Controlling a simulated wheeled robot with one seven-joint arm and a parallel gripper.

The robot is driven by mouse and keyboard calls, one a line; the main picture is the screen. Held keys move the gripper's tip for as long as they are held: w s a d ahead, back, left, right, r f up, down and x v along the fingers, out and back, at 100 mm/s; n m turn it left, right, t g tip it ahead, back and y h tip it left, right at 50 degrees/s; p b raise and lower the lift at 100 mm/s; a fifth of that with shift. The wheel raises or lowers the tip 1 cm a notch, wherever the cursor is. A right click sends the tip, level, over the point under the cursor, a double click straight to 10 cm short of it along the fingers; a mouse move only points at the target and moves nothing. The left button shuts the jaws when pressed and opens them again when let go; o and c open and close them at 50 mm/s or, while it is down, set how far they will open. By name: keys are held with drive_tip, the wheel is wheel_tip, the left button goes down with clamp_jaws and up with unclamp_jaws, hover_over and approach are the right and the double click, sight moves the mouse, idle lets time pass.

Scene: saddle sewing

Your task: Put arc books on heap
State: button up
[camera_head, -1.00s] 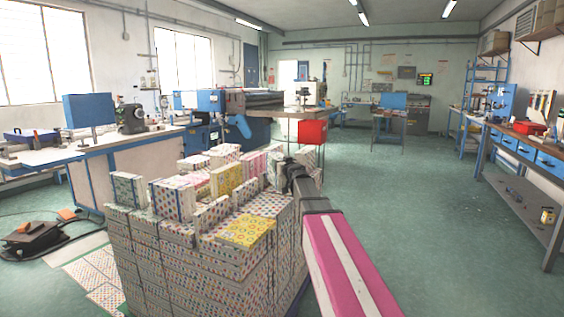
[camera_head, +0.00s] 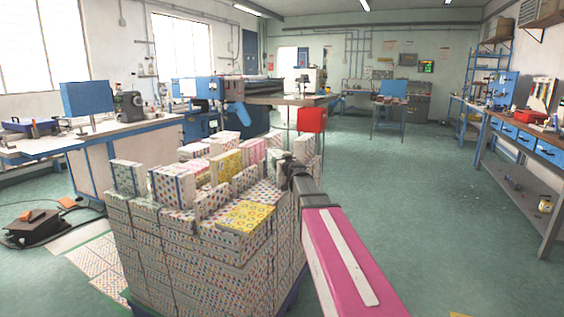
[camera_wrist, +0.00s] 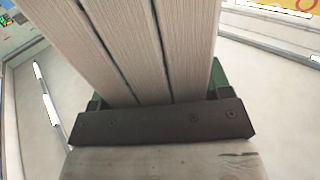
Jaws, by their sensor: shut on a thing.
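The heap (camera_head: 205,262) is a tall block of small-patterned books in the lower middle of the head view. Its top is uneven, with several books standing on it. A yellow-covered book (camera_head: 246,217) lies flat near its right front corner, and another yellow one (camera_head: 227,165) stands further back. My gripper (camera_head: 294,172) is at the heap's right back side, at the end of my pink arm. In the wrist view my gripper (camera_wrist: 156,92) is shut on a row of three books (camera_wrist: 128,48), with their pale page edges showing. Their covers are hidden there.
A workbench with blue drawers (camera_head: 523,140) runs along the right wall. A dark pedal unit (camera_head: 36,228) lies on the left floor.

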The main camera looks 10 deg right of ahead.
drive_tip(key=o, duration=1.7)
drive_tip(key=shift+r, duration=0.1)
drive_tip(key=s, duration=0.4)
drive_tip(key=s+d, duration=0.1)
drive_tip(key=s, duration=0.3)
drive_tip(key=s+d, duration=0.1)
drive_tip(key=s, duration=0.2)
drive_tip(key=shift+s+d, duration=0.2)
drive_tip(key=shift+s, duration=0.2)
drive_tip(key=shift+s, duration=0.1)
